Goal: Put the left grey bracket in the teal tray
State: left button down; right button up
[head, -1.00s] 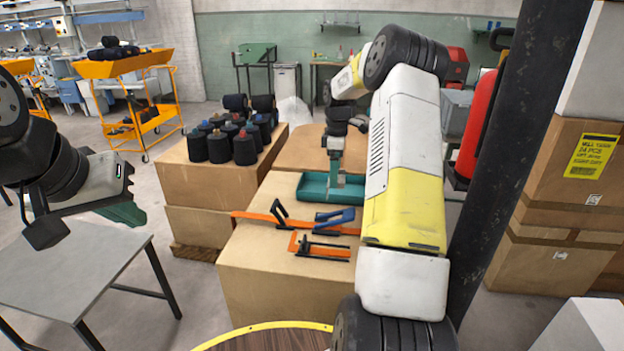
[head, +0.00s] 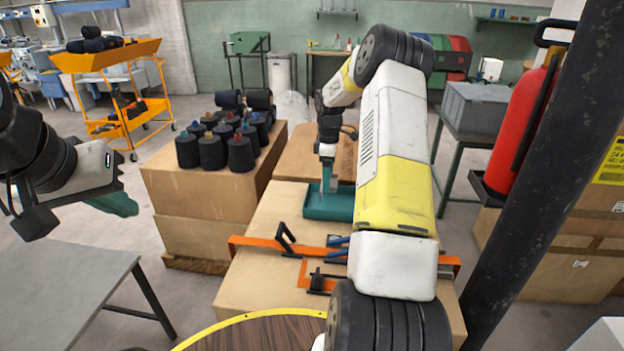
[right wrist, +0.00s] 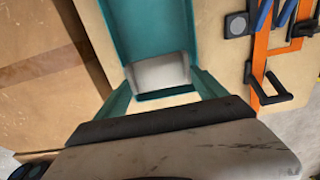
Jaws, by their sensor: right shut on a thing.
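My right gripper (head: 330,182) points down at the teal tray (head: 317,208) in the head view. In the right wrist view its two teal fingers (right wrist: 162,92) are shut on a light grey bracket (right wrist: 160,72). The bracket lies within the outline of the teal tray (right wrist: 138,22); I cannot tell whether it touches the tray floor. In the head view the arm hides the tray's right part. My left gripper (head: 118,204) is at the far left, away from the tray, with its teal fingers seen edge-on, so their opening is unclear. No other grey bracket shows.
Dark thread cones (head: 240,153) stand on a box to the left. A dark post (head: 540,170) and red extinguisher (head: 522,120) stand right.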

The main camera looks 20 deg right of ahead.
jog(key=shift+f, duration=2.05)
jog(key=o, duration=1.3)
jog(key=shift+f, duration=0.1)
